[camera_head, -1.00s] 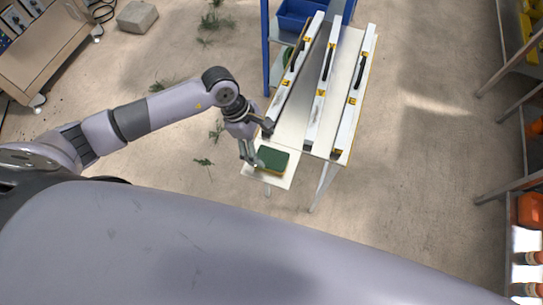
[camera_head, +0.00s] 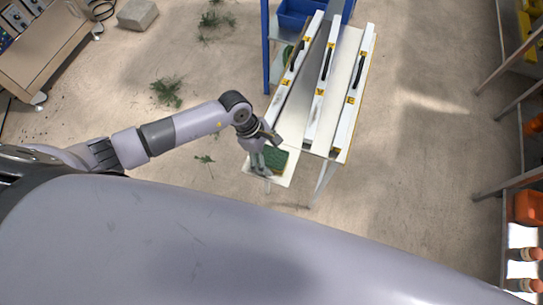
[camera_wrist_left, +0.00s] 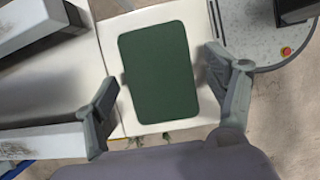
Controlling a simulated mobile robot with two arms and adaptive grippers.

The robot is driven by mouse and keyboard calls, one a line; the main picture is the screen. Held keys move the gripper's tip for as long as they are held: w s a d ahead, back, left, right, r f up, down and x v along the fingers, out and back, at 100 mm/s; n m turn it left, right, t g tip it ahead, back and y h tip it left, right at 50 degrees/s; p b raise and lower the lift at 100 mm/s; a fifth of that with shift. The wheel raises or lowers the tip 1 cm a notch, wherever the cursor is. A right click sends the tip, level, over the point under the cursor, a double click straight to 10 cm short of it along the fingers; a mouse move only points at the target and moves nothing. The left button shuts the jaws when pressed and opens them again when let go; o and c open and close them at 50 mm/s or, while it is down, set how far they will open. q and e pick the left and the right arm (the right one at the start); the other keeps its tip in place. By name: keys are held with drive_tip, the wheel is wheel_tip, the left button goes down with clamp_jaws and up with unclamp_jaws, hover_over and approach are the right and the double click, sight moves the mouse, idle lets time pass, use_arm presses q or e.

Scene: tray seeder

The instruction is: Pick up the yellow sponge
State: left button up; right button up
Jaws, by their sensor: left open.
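The sponge (camera_head: 280,160) shows a dark green top face with a thin yellowish edge. It lies on the small white shelf (camera_head: 284,182) at the near end of the tray seeder. In the left wrist view the green face (camera_wrist_left: 158,72) fills the middle. My left gripper (camera_head: 262,168) is open at the sponge's left side in the head view. In the left wrist view its fingers (camera_wrist_left: 160,78) stand apart on either side of the sponge. Whether they touch it cannot be told. My right gripper is not in view.
The tray seeder (camera_head: 328,100) with its white rails and black handles rises just behind the shelf. A blue bin (camera_head: 296,14) stands at the back. A wooden cart (camera_head: 45,50) is at the upper left, and racks line the right.

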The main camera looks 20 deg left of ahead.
use_arm(q)
drive_tip(key=shift+f+b, duration=0.25)
drive_tip(key=shift+b, duration=0.1)
drive_tip(key=shift+c, duration=0.4)
drive_tip(key=c, duration=0.7)
